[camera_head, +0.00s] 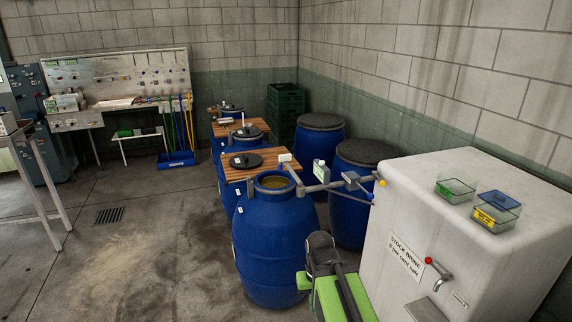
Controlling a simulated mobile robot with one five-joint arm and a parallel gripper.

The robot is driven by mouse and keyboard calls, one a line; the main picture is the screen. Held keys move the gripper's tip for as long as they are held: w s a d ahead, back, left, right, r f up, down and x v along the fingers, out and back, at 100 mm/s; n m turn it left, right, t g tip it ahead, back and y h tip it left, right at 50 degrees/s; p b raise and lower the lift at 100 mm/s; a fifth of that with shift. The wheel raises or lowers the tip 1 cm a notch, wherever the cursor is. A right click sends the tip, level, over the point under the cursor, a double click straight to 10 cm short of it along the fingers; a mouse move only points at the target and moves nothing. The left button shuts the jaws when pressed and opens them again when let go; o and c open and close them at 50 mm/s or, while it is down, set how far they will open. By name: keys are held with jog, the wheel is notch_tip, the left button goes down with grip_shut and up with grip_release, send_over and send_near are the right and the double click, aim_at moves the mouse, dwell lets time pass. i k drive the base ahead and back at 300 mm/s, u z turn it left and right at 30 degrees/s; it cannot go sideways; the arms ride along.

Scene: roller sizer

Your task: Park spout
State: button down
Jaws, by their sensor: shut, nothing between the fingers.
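The spout (336,185) is a grey swing pipe with a white block at its free end (285,158). It runs left from the upper corner of the white brine tank (444,235). Its free end is over the back rim of the open blue barrel (275,245), which has yellowish contents. A blue joint and a yellow knob sit at the tank end of the pipe. My own arm, green and dark grey (322,250), shows at bottom centre, in front of the barrel and apart from the spout. I cannot make out my gripper's fingers.
Two lidded blue barrels (320,127) stand behind the spout by the wall. More barrels with wooden boards (254,165) stand in a row behind the open one. The tank has a red-knobbed tap (438,270) and small trays on top.

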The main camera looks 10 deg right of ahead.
aim_at(284, 158)
jog(key=u, duration=0.45)
jog(key=i, duration=1.6)
jog(key=z, duration=0.5)
